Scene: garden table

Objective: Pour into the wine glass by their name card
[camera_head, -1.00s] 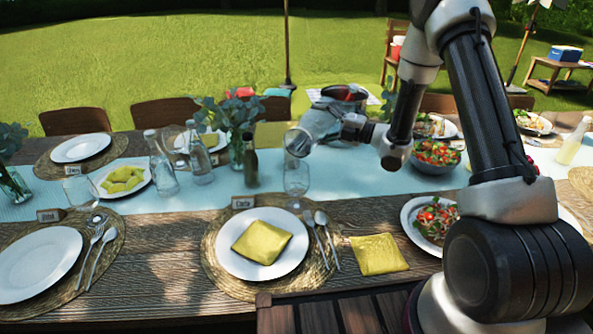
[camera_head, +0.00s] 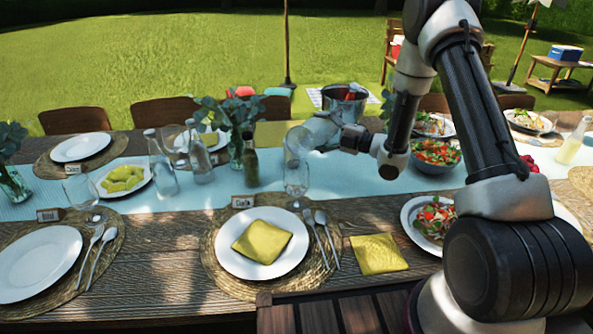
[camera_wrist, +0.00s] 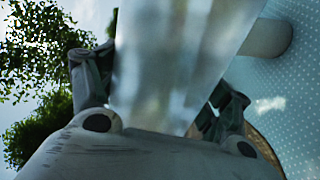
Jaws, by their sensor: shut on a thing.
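My gripper (camera_head: 337,136) is shut on a clear glass vessel (camera_head: 307,140), which is tilted with its mouth end down and to the left. The vessel also fills the middle of the wrist view (camera_wrist: 180,65) between my fingers. The wine glass (camera_head: 296,182) stands upright on the table directly below the vessel's low end; the two overlap in the picture, so I cannot tell if they touch. I cannot make out liquid in either. A name card (camera_head: 243,202) stands left of the glass, behind a plate (camera_head: 228,262) with a yellow napkin.
A dark bottle (camera_head: 250,165), clear bottles (camera_head: 198,165) and a vase of leaves (camera_head: 236,150) stand left of the wine glass. A salad bowl (camera_head: 435,170) is at the right, a metal bucket (camera_head: 334,103) behind. Other name cards (camera_head: 48,215) stand at the left.

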